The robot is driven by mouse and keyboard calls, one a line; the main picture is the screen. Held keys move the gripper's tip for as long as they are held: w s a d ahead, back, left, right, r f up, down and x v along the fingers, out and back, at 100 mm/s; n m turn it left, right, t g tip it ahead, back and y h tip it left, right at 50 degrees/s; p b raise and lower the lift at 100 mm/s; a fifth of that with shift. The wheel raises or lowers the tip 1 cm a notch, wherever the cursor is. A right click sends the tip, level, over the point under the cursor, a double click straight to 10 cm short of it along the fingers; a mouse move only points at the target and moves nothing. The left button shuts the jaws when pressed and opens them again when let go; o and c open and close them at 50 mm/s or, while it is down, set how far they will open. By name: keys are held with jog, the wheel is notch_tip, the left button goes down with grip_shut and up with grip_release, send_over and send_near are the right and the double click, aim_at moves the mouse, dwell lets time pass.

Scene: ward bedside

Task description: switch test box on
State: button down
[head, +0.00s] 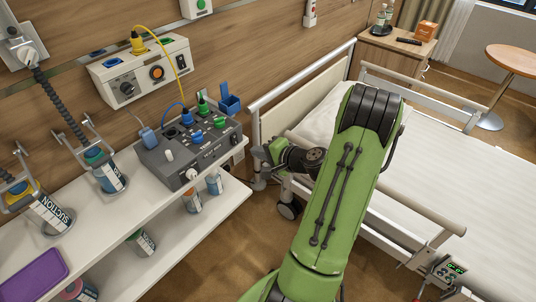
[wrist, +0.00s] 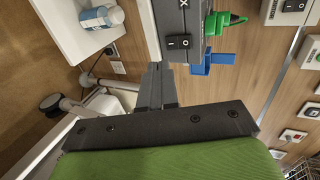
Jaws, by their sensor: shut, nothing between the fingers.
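The test box (head: 185,158) is a grey unit with knobs, sockets and plugs on top, standing on the white shelf unit. Its side fills the top middle of the wrist view (wrist: 168,15). A black rocker switch (wrist: 179,42) marked I and O sits on that side; I cannot tell which way it is pressed. My gripper (head: 260,152) is to the right of the box, beside the bed's head end. In the wrist view my gripper (wrist: 155,72) is shut and empty, its tips just below and left of the switch. I cannot tell whether the tips touch the box.
Green and blue plugs (wrist: 222,22) and a blue holder (head: 229,100) stand close to the switch side. The bed (head: 450,165) with its rails is to the right. Bottles (head: 112,178) hang at the shelf unit (head: 120,215). A wall panel (head: 140,75) is behind.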

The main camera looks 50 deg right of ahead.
aim_at(235, 140)
jog(key=x, duration=0.4)
jog(key=r+x, duration=0.1)
jog(key=x, duration=0.2)
jog(key=shift+w+r, duration=0.1)
jog(key=shift+w, duration=0.1)
jog(key=shift+w+b, duration=0.15)
jog(key=shift+b, duration=0.2)
jog(key=shift+r+p, duration=0.65)
jog(key=shift+r, duration=0.15)
jog(key=shift+a, duration=0.1)
jog(key=shift+f, duration=0.1)
